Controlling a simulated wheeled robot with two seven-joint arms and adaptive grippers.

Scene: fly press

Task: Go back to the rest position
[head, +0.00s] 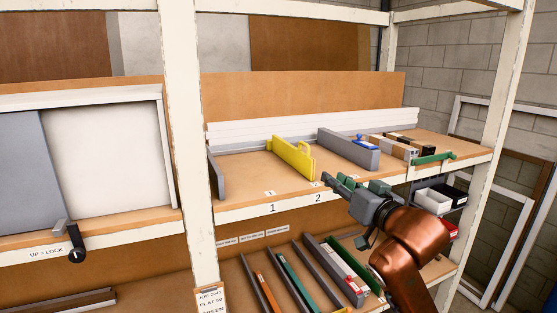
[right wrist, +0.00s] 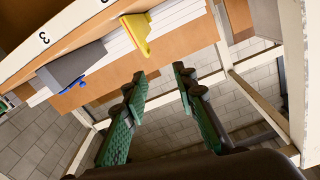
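My right gripper (head: 338,181) is in front of the upper shelf's front edge, close to the number 2 label in the head view. In the right wrist view the two green-padded fingers of my right gripper (right wrist: 160,72) are apart, with nothing between them. A yellow divider (head: 292,157) stands on the upper shelf behind the gripper, apart from it. It also shows in the right wrist view (right wrist: 138,34). My left gripper is in neither view.
A grey divider (head: 348,149) with a blue part stands right of the yellow one. Several small boxes and a green bar (head: 433,158) lie farther right. The lower shelf holds several long bars. A white post (head: 185,140) stands left. A black-handled lever (head: 74,246) is at far left.

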